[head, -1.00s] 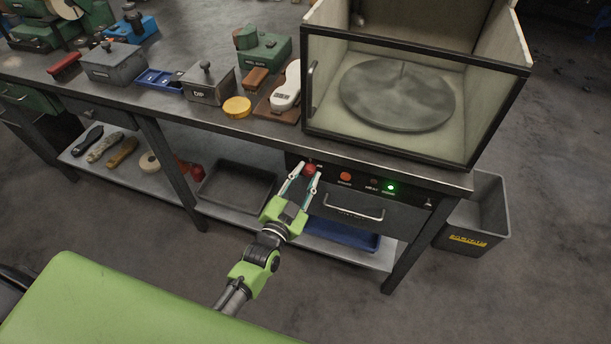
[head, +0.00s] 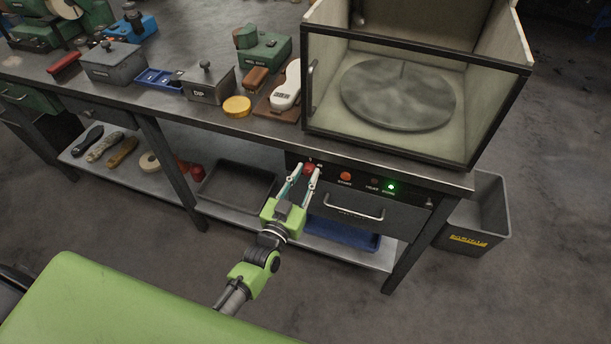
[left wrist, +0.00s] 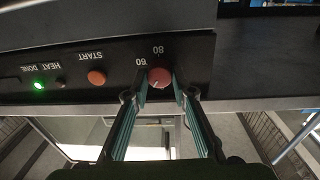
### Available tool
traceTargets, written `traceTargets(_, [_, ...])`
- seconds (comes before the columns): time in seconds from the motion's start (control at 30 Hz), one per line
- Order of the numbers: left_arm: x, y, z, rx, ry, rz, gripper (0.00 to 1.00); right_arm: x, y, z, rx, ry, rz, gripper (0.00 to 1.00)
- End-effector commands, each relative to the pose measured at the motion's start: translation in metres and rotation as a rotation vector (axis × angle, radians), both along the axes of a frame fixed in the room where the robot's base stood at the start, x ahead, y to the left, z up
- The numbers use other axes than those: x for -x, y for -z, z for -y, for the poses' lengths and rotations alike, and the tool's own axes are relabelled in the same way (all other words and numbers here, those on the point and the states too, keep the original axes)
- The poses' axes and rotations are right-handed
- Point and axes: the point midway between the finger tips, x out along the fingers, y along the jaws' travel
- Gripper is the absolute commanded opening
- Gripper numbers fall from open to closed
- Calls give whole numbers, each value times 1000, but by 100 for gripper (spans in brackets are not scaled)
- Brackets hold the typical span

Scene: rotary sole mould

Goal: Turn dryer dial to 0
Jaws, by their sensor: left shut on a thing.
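The dryer dial (head: 309,168) is a small red knob at the left end of the dryer's dark control panel. In the left wrist view, which shows the panel upside down, the dial (left wrist: 159,77) has the numbers 80 and 60 beside it. A faint light mark shows on its lower left; its exact setting is hard to read. My left gripper (head: 304,172) is shut on the dial, one finger on each side; the fingers (left wrist: 160,88) also show in the left wrist view. My right gripper is not in view.
The panel also has an orange START button (head: 345,176), a dark HEAT lamp (head: 374,181) and a lit green DONE lamp (head: 391,187). The glass-fronted dryer chamber (head: 417,146) stands above. A drawer handle (head: 353,208) sits below. A grey bin (head: 476,243) stands at the right.

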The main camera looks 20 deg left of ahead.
Motion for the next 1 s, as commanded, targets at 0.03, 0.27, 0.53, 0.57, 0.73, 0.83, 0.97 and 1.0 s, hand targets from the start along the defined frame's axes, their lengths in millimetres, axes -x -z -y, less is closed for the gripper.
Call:
traceTargets(0.03, [0, 1, 0, 44, 1, -2, 2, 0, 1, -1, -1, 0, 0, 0])
traceTargets(0.27, [0, 2, -1, 258, 0, -11, 2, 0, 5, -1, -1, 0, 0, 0])
traceTargets(0.53, [0, 2, -1, 461, 0, -17, 2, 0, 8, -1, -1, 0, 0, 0])
traceTargets(0.57, [0, 2, -1, 478, 0, -17, 2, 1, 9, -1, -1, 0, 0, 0])
traceTargets(0.73, [0, 2, -1, 558, 0, -20, 2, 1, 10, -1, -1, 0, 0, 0])
traceTargets(0.83, [0, 2, -1, 587, 1, -21, 2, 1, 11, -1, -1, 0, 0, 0])
traceTargets(0.97, [0, 2, -1, 610, 0, -22, 2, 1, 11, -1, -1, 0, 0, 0])
traceTargets(1.0, [0, 2, -1, 614, 1, -22, 2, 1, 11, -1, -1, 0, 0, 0])
